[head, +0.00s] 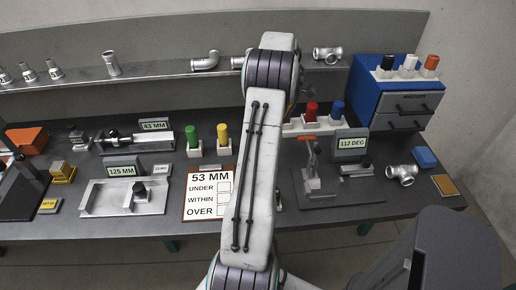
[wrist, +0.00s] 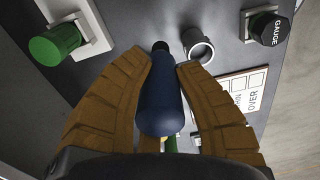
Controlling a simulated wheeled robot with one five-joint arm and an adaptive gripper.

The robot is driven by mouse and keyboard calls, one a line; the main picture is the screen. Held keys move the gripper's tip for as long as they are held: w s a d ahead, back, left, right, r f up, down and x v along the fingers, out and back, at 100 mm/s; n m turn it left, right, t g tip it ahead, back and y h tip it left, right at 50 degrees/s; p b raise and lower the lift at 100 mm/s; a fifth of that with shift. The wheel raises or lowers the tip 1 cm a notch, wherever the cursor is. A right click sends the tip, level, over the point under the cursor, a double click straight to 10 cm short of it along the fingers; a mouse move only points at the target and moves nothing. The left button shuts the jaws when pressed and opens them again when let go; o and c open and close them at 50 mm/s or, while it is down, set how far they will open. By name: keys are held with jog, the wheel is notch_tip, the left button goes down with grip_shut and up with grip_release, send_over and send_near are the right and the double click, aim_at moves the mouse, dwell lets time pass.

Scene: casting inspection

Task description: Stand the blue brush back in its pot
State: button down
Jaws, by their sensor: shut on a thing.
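The blue brush (wrist: 162,100) is between my gripper's two tan fingers (wrist: 164,70) in the wrist view. They are shut on it. Its dark end points away from the camera, toward the bench. A grey, round, open-topped cup (wrist: 198,47), apparently the pot, stands just beyond the fingertips, right of the brush's dark end. Its opening looks empty. The brush looks apart from it, but the height between them is hard to judge. In the head view my arm hides the gripper, brush and cup.
A green-topped thing in a white holder (wrist: 58,44) and a black GAUGE knob (wrist: 267,27) flank the cup. An inspection card (head: 207,193) lies on the bench. Red (head: 311,110) and blue (head: 337,108) cylinders stand right of my arm, near a 112 DEG gauge (head: 351,144).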

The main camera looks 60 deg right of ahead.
jog(key=shift+s+d+r, duration=0.1)
jog(key=shift+s+d, duration=0.2)
jog(key=shift+s, duration=0.3)
jog(key=shift+s+d, duration=0.25)
jog(key=shift+s, duration=0.3)
jog(key=shift+w+a+f+p, duration=0.1)
jog(key=shift+w+f+p, duration=0.5)
jog(key=shift+w+f, duration=1.25)
jog(key=shift+w+a+f+p, duration=0.1)
jog(key=shift+w+f+p, duration=0.55)
jog(key=shift+w+f, duration=1.25)
jog(key=shift+w+a+f+p, duration=0.1)
jog(key=shift+w+f+p, duration=0.5)
jog(key=shift+w+f, duration=1.25)
jog(key=shift+w+r, duration=0.15)
jog(key=shift+w, duration=0.15)
jog(key=c, duration=1)
grip_release()
